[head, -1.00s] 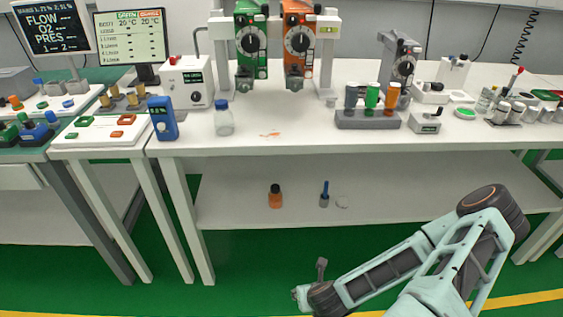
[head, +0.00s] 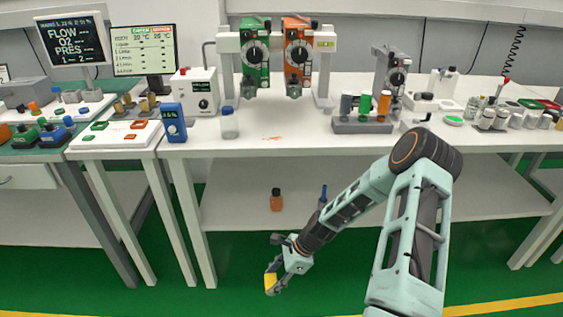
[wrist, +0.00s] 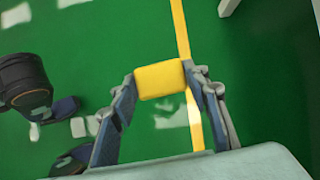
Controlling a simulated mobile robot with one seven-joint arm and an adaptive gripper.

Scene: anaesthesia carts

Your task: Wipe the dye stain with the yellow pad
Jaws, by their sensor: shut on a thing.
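The orange dye stain (head: 272,138) is a small smear on the white bench top, left of the middle in the head view. My gripper (head: 273,280) is below and in front of the bench, over the green floor. It is shut on the yellow pad (head: 270,283). In the wrist view the yellow pad (wrist: 160,80) sits between the two fingertips, with the floor beyond it. The pad is well apart from the stain, lower than the bench top. The stain does not show in the wrist view.
A clear bottle with a blue cap (head: 229,124) stands left of the stain. A grey rack (head: 362,126) with several cylinders stands to its right. Green and orange vaporizers hang behind. The lower shelf (head: 240,210) holds an orange bottle (head: 276,201). The bench top around the stain is clear.

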